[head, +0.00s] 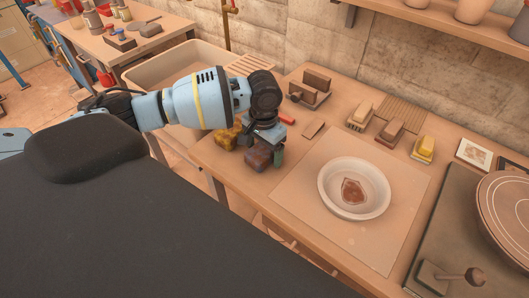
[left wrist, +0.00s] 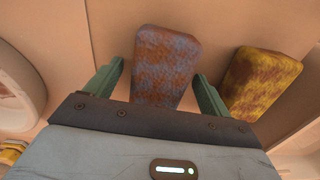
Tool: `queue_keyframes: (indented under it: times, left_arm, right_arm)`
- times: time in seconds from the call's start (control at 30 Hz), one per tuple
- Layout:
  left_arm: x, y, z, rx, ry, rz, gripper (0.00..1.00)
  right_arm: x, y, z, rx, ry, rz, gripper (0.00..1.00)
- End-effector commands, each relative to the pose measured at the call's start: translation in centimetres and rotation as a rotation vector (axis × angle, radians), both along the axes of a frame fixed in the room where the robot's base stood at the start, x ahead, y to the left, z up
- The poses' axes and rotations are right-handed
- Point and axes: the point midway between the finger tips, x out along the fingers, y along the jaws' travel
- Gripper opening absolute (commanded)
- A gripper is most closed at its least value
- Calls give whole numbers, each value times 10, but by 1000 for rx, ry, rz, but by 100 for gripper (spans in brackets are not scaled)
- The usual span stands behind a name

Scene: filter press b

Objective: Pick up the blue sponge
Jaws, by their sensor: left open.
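The blue sponge, a block mottled blue-grey and rusty brown, is between the open fingers of my left gripper (left wrist: 158,70) in the left wrist view (left wrist: 166,62). A green finger stands on each side of it, with a small gap visible at the left finger. In the head view the sponge (head: 258,158) lies at the table's near left edge, with my left gripper (head: 264,148) low over it and partly hiding it. A yellow-brown sponge (left wrist: 262,80) lies just to its right in the left wrist view and behind it in the head view (head: 228,138). My right gripper is not in view.
A white bowl (head: 326,190) with a brown piece inside stands on a pale board (head: 300,222) to the right. Several brushes and blocks, one a yellow block (head: 423,148), lie along the back. A sink (head: 150,68) is behind my left arm.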

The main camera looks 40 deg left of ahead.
Motion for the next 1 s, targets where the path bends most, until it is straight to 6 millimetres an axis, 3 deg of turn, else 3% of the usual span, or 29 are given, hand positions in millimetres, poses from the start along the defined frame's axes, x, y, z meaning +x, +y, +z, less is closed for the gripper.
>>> queue_keyframes:
  times: [0.23, 0.6, 1.0]
  left_arm:
    - [0, 0, -1, 0, -1, -1, 82]
    - [0, 0, -1, 0, -1, -1, 34]
    - [1, -1, 6, -1, -3, -1, 34]
  right_arm:
    - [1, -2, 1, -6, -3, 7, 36]
    - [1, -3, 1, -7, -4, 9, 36]
    - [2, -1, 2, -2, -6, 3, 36]
